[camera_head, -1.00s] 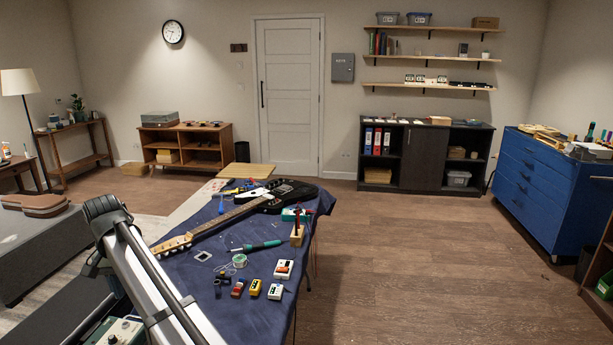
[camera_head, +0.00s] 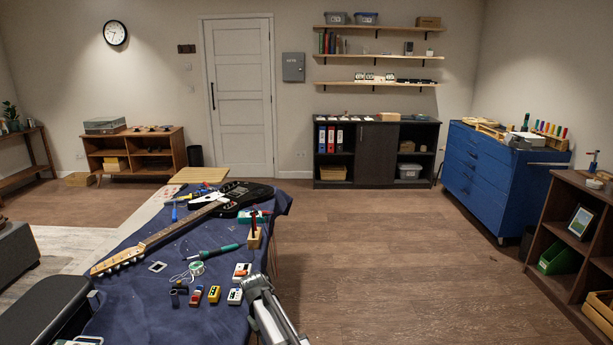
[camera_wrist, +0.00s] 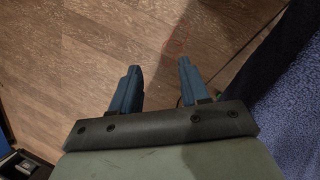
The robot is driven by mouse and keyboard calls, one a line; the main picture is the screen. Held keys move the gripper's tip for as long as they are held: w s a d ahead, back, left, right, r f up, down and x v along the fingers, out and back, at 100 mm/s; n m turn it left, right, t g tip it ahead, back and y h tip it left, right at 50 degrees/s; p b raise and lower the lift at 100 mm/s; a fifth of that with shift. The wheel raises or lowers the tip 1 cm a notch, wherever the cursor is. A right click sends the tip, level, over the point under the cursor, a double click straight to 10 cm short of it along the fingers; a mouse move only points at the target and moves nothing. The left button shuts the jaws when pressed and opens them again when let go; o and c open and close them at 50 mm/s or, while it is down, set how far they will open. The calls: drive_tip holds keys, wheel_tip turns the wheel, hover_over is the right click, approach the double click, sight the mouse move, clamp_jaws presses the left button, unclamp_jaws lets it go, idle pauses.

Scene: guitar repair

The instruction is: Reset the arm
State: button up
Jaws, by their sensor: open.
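My gripper (camera_wrist: 158,85) shows in the wrist view with its two blue fingers apart and nothing between them. It points at the bare wooden floor (camera_wrist: 100,40), beside the hanging blue cloth (camera_wrist: 285,110) at the right. In the head view, part of my arm shows at the bottom, by the right edge of the cloth-covered workbench (camera_head: 135,310). My gripper is out of sight in the head view.
A black electric guitar (camera_head: 215,205) lies on the workbench. Several small pedals (camera_head: 214,294), a green-handled tool (camera_head: 222,250) and a solder spool (camera_head: 197,268) lie near it. A blue drawer cabinet (camera_head: 495,180) and dark shelf (camera_head: 570,240) stand right. The middle floor is clear.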

drive_tip(key=s+d+f+m+g+y, duration=0.1)
drive_tip(key=s+d+f+m+g, duration=0.2)
drive_tip(key=s+d+f, duration=1.75)
drive_tip(key=s+d+f+m+g, duration=0.1)
drive_tip(key=s+d+f, duration=0.1)
drive_tip(key=s, duration=0.6)
drive_tip(key=s+d+f+m+y, duration=0.1)
drive_tip(key=s+f, duration=0.3)
drive_tip(key=s, duration=0.4)
drive_tip(key=s+d+f+m+g+y, duration=0.1)
drive_tip(key=s+d+f, duration=0.2)
drive_tip(key=s, duration=0.5)
drive_tip(key=shift+s+d+f+m+g, duration=0.15)
drive_tip(key=shift+s+d+m+g, duration=0.15)
drive_tip(key=shift+d+m, duration=0.1)
drive_tip(key=shift+w, duration=0.1)
